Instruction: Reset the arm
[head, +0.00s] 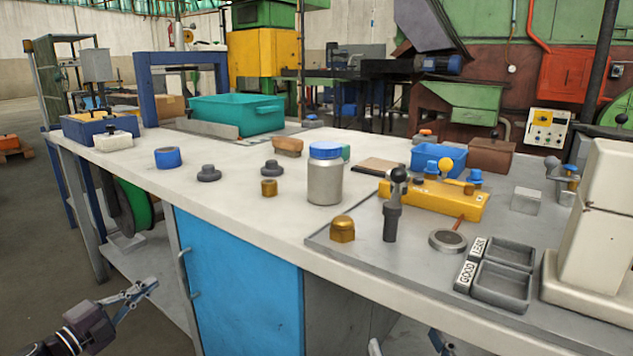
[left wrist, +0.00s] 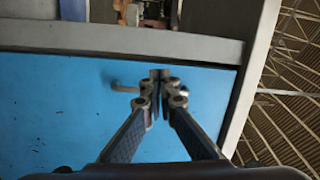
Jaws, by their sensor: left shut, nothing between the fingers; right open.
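My left gripper (head: 140,292) is at the lower left in the head view, below the tabletop and left of the blue cabinet door (head: 238,280). It is shut and empty. In the left wrist view the fingertips of my left gripper (left wrist: 160,85) meet in front of the blue door (left wrist: 60,110), beside its handle (left wrist: 125,89). My right gripper (head: 408,345) shows only in part at the bottom edge of the head view, with its fingertips wide apart, in front of the workbench (head: 240,222). It is open, with nothing seen between the fingers.
The bench top holds a grey jar with blue lid (head: 325,180), a brass nut (head: 342,228), a yellow fixture (head: 440,198), dark trays (head: 500,285) and a teal bin (head: 236,114). A white machine (head: 590,230) stands at right. The bench's front edge is above both grippers.

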